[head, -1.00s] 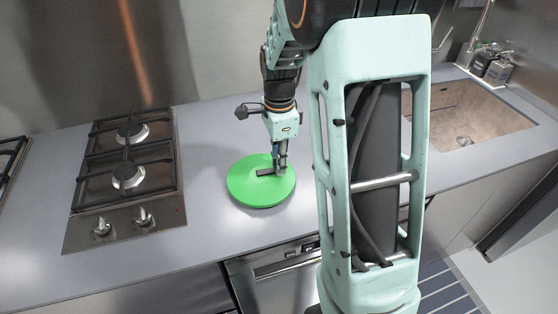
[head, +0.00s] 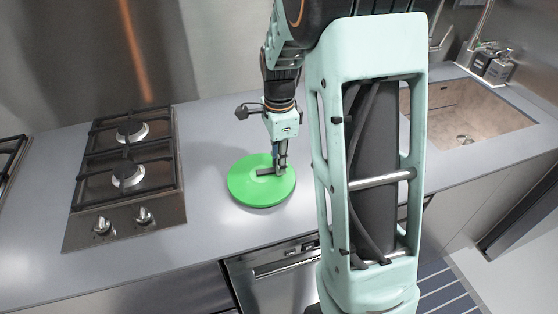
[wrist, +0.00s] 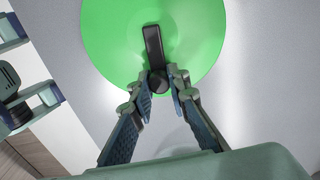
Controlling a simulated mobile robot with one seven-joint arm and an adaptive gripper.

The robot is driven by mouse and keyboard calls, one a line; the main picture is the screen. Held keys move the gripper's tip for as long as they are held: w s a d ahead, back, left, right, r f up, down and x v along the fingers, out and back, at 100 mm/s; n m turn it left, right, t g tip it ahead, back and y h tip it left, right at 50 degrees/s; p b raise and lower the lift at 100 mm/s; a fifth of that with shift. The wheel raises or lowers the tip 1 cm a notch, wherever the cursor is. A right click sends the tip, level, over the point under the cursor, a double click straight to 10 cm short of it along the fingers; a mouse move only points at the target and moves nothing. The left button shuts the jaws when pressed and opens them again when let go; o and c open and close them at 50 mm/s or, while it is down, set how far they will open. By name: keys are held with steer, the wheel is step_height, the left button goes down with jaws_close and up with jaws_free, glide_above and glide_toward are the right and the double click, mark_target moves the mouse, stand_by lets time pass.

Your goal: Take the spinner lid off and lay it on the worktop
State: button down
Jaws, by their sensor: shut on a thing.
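The spinner lid (head: 248,191) is a round bright green disc with a dark crank handle on top. It sits over the grey worktop to the right of the hob, and it fills the top of the wrist view (wrist: 105,45). No bowl shows beneath it, and I cannot tell whether anything is under it. The dark handle (wrist: 153,47) runs from the lid's middle to a round knob near its edge. My gripper (head: 280,170) is above the lid's right part. In the wrist view its two fingers (wrist: 160,82) close on the knob end of the handle.
A gas hob (head: 128,175) stands to the left. The worktop (head: 195,222) is bare around the lid. Its front edge runs above an oven handle (head: 285,264).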

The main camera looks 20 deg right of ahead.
steer(key=c, duration=1.8)
jaws_free()
steer(key=shift+o, duration=0.7)
steer(key=o, duration=0.7)
steer(key=shift+r, duration=0.1)
steer(key=shift+r+p, duration=2.8)
steer(key=shift+r, duration=0.65)
